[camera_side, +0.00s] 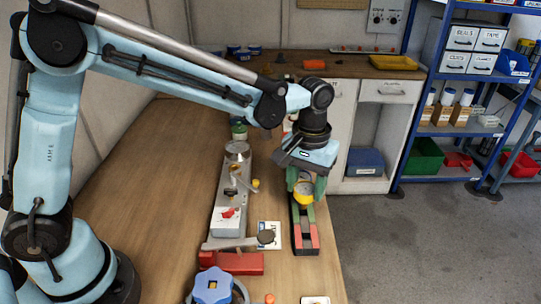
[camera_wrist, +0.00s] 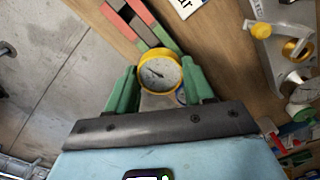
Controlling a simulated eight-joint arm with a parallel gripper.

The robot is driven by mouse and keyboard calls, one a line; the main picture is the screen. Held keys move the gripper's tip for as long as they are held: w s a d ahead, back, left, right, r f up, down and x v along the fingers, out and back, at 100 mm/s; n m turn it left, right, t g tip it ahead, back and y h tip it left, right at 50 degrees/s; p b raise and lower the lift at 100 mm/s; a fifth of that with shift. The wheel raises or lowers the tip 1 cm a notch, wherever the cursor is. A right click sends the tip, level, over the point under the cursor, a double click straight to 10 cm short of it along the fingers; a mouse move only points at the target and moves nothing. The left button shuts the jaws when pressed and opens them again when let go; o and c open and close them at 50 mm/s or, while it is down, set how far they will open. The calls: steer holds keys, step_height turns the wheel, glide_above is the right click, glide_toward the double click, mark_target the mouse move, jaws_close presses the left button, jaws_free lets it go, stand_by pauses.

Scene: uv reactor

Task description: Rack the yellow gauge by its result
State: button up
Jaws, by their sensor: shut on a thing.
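The yellow gauge (camera_side: 303,193) is round, with a yellow rim and a pale dial. My gripper (camera_side: 306,184) is shut on it, with green fingers on either side. In the wrist view the gauge (camera_wrist: 160,72) sits between the fingertips of my gripper (camera_wrist: 160,80), dial facing the camera. The rack (camera_side: 304,225), a dark narrow block with green and red sections, lies below and just in front of the gauge. It also shows in the wrist view (camera_wrist: 138,22), beyond the gauge. I cannot tell whether the gauge touches the rack.
A grey metal fixture (camera_side: 230,200) with a red part and a yellow knob stands left of the rack. A printed card (camera_side: 269,235) lies between them. A red vise (camera_side: 236,262) and a blue knob (camera_side: 213,286) are at the front. The bench's right edge is close beside the rack.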

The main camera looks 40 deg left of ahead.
mark_target(306, 188)
steer(key=shift+f, duration=1.55)
steer(key=o, duration=1.1)
steer(key=shift+c, duration=0.2)
step_height(306, 188, up, 12)
steer(key=s+a+f+m+t, duration=0.2)
steer(key=s+a+t, duration=0.5)
steer(key=s+a, duration=0.5)
steer(key=shift+a+f+m, duration=0.4)
steer(key=shift+a+m, duration=0.1)
steer(key=shift+a, duration=0.2)
